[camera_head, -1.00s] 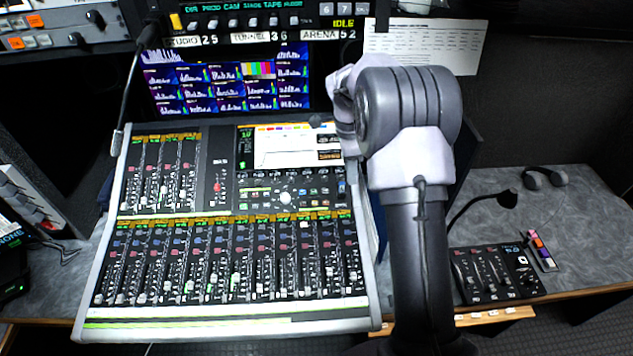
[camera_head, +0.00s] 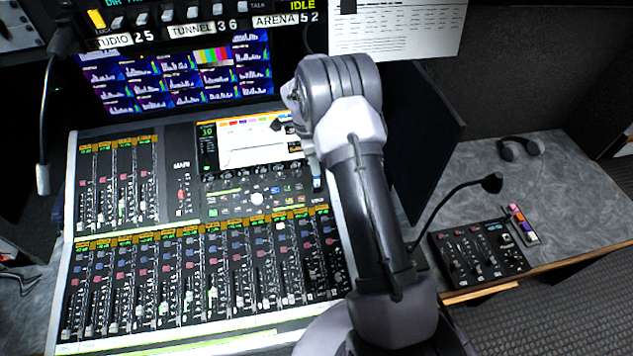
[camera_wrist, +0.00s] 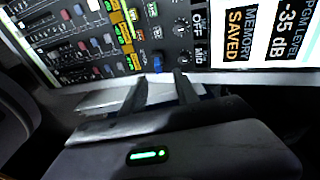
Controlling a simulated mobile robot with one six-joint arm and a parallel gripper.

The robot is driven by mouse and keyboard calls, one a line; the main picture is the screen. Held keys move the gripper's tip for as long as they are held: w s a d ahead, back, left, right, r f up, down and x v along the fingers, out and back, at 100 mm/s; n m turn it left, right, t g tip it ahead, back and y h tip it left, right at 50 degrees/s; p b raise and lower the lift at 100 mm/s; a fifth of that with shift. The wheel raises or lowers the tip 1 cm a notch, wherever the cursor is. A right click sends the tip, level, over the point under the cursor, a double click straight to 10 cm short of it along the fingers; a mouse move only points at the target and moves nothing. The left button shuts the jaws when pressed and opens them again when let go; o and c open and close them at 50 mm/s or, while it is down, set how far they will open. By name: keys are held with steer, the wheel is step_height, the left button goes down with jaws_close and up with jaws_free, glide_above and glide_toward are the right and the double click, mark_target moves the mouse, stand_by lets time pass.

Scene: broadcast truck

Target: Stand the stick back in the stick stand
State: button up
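A small blue piece, which looks like the stick (camera_wrist: 157,62), stands at the edge of the mixing console in the wrist view, beside the console's screen. It shows faintly in the head view (camera_head: 317,184) below the screen's right corner. My gripper (camera_wrist: 161,80) is open, with its two dark fingers apart and their tips just short of the blue piece, one to each side. In the head view my wrist hides the fingers. A small rack with pink, orange and purple pieces, seemingly the stick stand (camera_head: 531,238), is on the right-hand counter.
The mixing console (camera_head: 180,190) fills the left and middle. A small control box (camera_head: 478,255) with a gooseneck microphone (camera_head: 450,200) stands just left of the rack. A headset (camera_head: 520,148) lies behind. The grey counter (camera_head: 575,195) is clear right of the rack.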

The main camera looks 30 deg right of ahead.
mark_target(317, 178)
steer(key=shift+w+d+f, duration=0.1)
steer(key=shift+d+f, duration=0.05)
steer(key=shift+f, duration=0.7)
steer(key=f, duration=0.5)
steer(key=shift+s+d+f, duration=0.25)
steer(key=shift+s+f, duration=0.05)
steer(key=shift+f, duration=0.05)
jaws_close()
